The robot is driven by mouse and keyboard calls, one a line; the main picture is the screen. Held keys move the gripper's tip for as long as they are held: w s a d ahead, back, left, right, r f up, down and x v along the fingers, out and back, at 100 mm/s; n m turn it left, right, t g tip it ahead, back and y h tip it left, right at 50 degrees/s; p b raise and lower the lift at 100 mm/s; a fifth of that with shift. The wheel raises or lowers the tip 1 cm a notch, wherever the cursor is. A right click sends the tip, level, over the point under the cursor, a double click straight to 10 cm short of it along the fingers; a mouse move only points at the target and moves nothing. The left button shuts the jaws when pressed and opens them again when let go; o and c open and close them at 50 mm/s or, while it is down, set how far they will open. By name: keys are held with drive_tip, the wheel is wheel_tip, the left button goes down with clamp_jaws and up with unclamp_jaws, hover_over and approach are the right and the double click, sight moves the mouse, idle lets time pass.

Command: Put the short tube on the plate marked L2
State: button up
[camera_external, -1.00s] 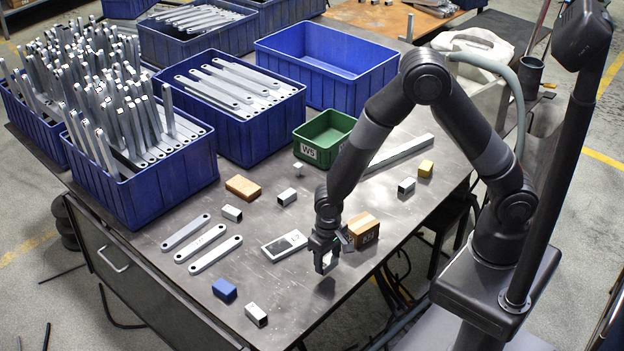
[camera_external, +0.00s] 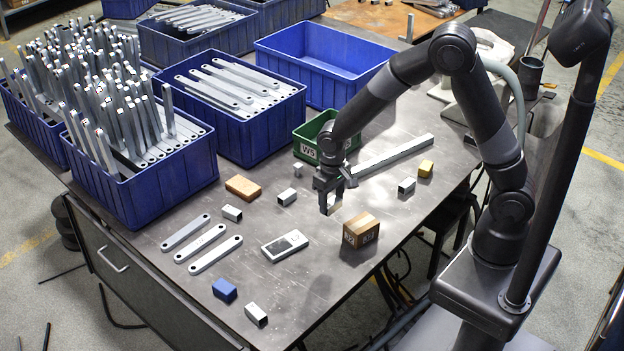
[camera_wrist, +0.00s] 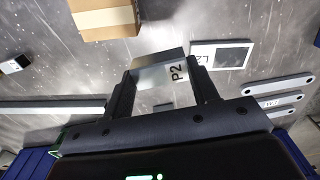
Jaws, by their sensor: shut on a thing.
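My gripper (camera_external: 332,203) is shut on a short tube, a pale square metal piece marked P2 in the wrist view (camera_wrist: 160,76). My fingers (camera_wrist: 162,88) sit on either side of it. It appears held above the table, between the carton and the green bin. In the outside view the tube (camera_external: 333,208) is partly hidden by the fingers. A flat grey plate with a dark face (camera_external: 285,246) lies left of and nearer than my gripper. In the wrist view the plate (camera_wrist: 232,56) has a white label starting with L; its second character is hard to read.
A brown carton (camera_external: 360,230) stands just right of my gripper. A green bin (camera_external: 308,152) and a long bar (camera_external: 393,154) lie behind. Flat link bars (camera_external: 200,237), a blue block (camera_external: 224,290) and several other short tubes (camera_external: 256,314) are spread around. Clear tabletop surrounds the plate.

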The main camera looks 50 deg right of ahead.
drive_tip(key=w, duration=0.6)
hover_over(285, 244)
wheel_tip(285, 244, down, 6)
drive_tip(key=shift+d+r, duration=0.1)
drive_tip(key=shift+f, duration=2.05)
drive_tip(key=o, duration=1)
drive_tip(key=shift+f, duration=0.15)
